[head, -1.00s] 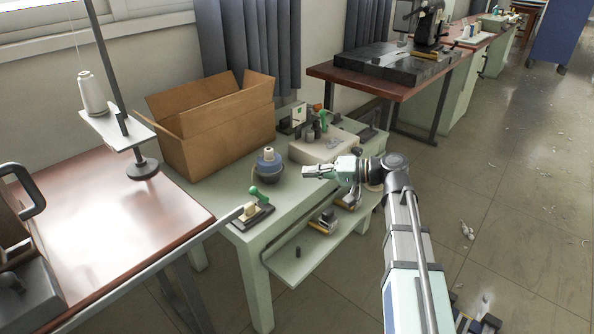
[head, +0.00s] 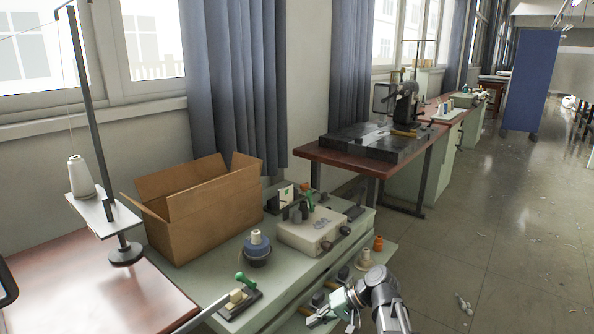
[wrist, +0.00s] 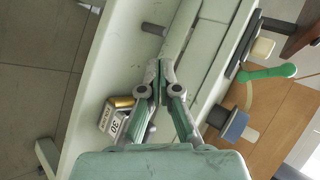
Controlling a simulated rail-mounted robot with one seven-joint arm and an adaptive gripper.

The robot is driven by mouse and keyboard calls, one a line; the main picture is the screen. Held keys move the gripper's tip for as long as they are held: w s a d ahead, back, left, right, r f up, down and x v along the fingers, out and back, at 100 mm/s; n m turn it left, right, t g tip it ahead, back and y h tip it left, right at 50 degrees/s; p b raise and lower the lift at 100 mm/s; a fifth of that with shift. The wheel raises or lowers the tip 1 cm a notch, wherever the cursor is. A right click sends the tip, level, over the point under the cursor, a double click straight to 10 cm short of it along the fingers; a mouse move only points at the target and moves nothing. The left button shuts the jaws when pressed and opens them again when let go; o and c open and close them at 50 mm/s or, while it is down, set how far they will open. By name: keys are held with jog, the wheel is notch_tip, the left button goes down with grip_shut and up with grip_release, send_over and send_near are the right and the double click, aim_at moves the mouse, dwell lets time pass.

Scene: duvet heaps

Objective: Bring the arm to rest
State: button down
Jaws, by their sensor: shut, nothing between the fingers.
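My gripper (head: 320,318) is at the bottom of the head view, in front of the pale green table's front edge and shelf. Its fingers are shut with nothing between them. In the wrist view the closed fingers (wrist: 159,70) point up the picture, over the table's front edge. My arm is bent, its grey wrist joint just right of the gripper. The rest of the arm is cut off by the bottom of the head view.
The pale green table holds an open cardboard box (head: 208,212), a white machine (head: 312,232), a thread cone on a blue base (head: 257,248) and a green-handled tool (head: 246,284). A small yellow-and-grey item (wrist: 117,115) is near the fingers. The floor (head: 500,240) at right is mostly clear.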

jog(key=s+d+f+m+g+h, duration=0.1)
jog(key=s+d+f+g+h, duration=0.2)
jog(key=s+f, duration=0.75)
jog(key=s+d+f+g+h, duration=0.35)
jog(key=s+f, duration=0.55)
jog(key=f, duration=0.3)
jog(key=s+d+f+g+h, duration=0.1)
jog(key=s+d+f+g, duration=0.15)
jog(key=s, duration=0.65)
jog(key=s+d+f+g+h, duration=0.1)
jog(key=s+f, duration=0.3)
jog(key=s, duration=0.4)
jog(key=s+d+f+g+h, duration=0.2)
jog(key=s+f, duration=0.2)
jog(key=s, duration=0.5)
jog(key=w+r+t+p, duration=0.2)
jog(key=r+p, duration=0.6)
jog(key=p, duration=0.4)
jog(key=w+r+t+p, duration=0.2)
jog(key=w+r+p, duration=0.1)
jog(key=r+p, duration=0.6)
jog(key=p, duration=0.4)
jog(key=shift+n+t, duration=0.4)
jog(key=shift+a, duration=0.1)
